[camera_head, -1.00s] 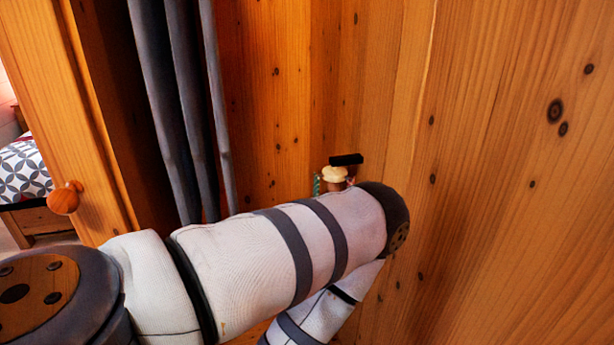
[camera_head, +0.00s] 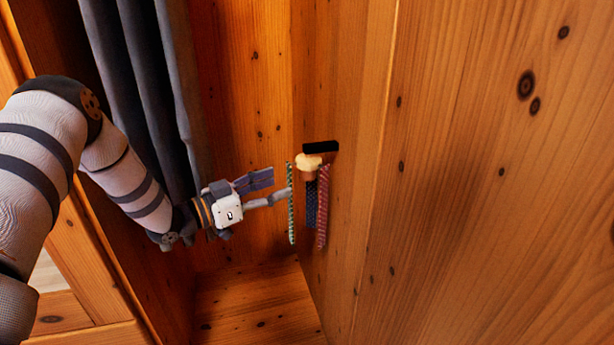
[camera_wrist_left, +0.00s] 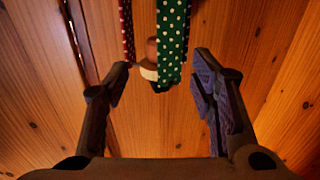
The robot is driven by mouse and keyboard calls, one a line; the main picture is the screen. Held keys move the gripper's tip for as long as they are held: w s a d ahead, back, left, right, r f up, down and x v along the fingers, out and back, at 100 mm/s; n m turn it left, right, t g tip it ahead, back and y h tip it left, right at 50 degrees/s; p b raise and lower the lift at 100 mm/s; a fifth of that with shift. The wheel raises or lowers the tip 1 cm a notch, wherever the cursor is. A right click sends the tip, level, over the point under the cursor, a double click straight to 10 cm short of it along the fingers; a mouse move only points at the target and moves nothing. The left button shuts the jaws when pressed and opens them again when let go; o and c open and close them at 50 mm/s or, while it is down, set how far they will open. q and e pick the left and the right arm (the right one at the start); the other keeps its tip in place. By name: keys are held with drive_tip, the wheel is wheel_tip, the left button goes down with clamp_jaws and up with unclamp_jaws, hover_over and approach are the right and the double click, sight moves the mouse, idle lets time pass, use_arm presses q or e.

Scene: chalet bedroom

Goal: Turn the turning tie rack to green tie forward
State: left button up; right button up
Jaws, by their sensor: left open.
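The turning tie rack (camera_head: 308,161) has a pale round wooden knob and hangs by a black bracket on the right wooden wall. A green tie with white dots (camera_head: 291,205) hangs on its left side, a blue tie (camera_head: 311,203) in the middle and a red tie (camera_head: 323,205) on the right. In the left wrist view the green tie (camera_wrist_left: 171,45) hangs ahead between the fingers, with a red tie (camera_wrist_left: 127,30) to its left. My left gripper (camera_head: 278,187) is open, its fingers close to the green tie; contact cannot be told. My right gripper is not in view.
Grey curtain-like cloth (camera_head: 150,80) hangs at the back left, near my left arm. Wooden walls close in at the back and right, with a wooden floor panel (camera_head: 255,305) below. The space below the ties is clear.

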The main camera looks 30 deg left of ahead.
sight(302, 177)
use_arm(q)
drive_tip(key=x, duration=0.3)
drive_tip(key=b+x, duration=0.1)
drive_tip(key=x, duration=0.5)
drive_tip(key=shift+w+f, duration=0.1)
drive_tip(key=shift+f, duration=0.2)
drive_tip(key=shift+w+d+r, duration=0.1)
drive_tip(key=shift+w+d, duration=0.05)
drive_tip(key=shift+w, duration=0.15)
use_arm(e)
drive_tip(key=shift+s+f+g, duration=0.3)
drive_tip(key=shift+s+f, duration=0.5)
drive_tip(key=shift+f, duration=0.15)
use_arm(q)
drive_tip(key=shift+c, duration=0.2)
drive_tip(key=shift+r, duration=0.1)
drive_tip(key=c, duration=1.1)
